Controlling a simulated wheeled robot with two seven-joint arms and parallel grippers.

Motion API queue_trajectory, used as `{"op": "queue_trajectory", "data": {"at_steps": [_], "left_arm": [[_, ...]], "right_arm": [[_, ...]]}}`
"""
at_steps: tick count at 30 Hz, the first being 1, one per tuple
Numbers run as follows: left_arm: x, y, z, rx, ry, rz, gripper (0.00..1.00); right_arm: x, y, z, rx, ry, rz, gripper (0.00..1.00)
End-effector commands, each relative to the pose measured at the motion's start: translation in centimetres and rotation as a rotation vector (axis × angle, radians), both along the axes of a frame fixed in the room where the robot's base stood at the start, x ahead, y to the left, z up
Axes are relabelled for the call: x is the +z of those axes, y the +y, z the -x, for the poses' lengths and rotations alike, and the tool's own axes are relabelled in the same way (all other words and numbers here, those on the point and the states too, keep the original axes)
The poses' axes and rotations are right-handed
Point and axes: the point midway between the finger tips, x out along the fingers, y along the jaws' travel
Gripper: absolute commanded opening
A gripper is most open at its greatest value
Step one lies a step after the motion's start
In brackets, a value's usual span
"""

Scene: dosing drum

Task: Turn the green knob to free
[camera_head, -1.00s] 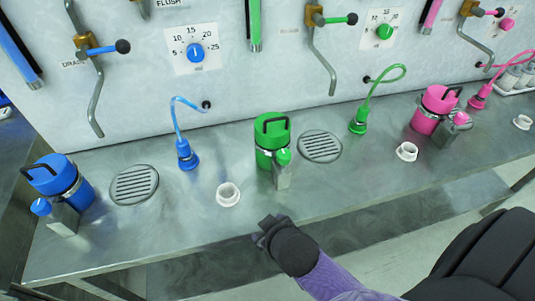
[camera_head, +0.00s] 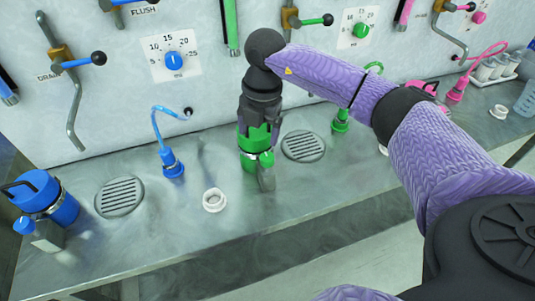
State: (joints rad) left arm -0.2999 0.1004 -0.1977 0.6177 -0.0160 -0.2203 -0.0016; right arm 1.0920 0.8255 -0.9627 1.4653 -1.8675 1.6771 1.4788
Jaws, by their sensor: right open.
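The green drum (camera_head: 247,158) stands on the metal bench, its top and handle mostly hidden by my right gripper (camera_head: 259,132). The gripper points down from above and is open at the drum's top; I cannot tell whether it touches the drum. A small green knob (camera_head: 266,158) sits on a grey block (camera_head: 267,180) at the drum's front right, just below the gripper. Another green knob, the dial (camera_head: 361,30), is on the wall panel behind my arm. My left gripper is not in view.
A blue drum (camera_head: 52,198) stands at the left and a pink one is largely behind my arm. Round drain grates (camera_head: 119,197) and a white ring fitting (camera_head: 214,200) lie on the bench. Blue (camera_head: 172,164) and green (camera_head: 340,122) hose connectors stand nearby.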

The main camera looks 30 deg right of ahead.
Motion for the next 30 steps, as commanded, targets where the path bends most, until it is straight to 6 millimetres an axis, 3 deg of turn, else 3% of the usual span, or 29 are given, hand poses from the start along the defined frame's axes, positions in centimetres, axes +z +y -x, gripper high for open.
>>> {"op": "queue_trajectory", "data": {"at_steps": [1,4,12,15,26,30], "left_arm": [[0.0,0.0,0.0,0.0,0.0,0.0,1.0],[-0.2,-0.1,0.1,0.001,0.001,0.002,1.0],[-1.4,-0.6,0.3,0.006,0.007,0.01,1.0],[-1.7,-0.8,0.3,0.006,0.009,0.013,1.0],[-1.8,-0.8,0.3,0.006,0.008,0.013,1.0],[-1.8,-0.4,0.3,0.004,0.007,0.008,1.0]], "right_arm": [[0.5,-1.3,0.1,-0.036,0.013,0.056,0.85],[-0.2,-2.3,0.3,-0.066,0.031,0.098,0.85],[-6.7,-2.1,0.3,-0.06,0.032,0.092,0.85],[-8.3,-2.0,0.3,-0.058,0.03,0.09,0.85],[-9.1,-2.0,0.3,-0.056,0.027,0.088,0.85],[-9.1,-1.9,0.3,-0.056,0.027,0.088,0.55]]}}
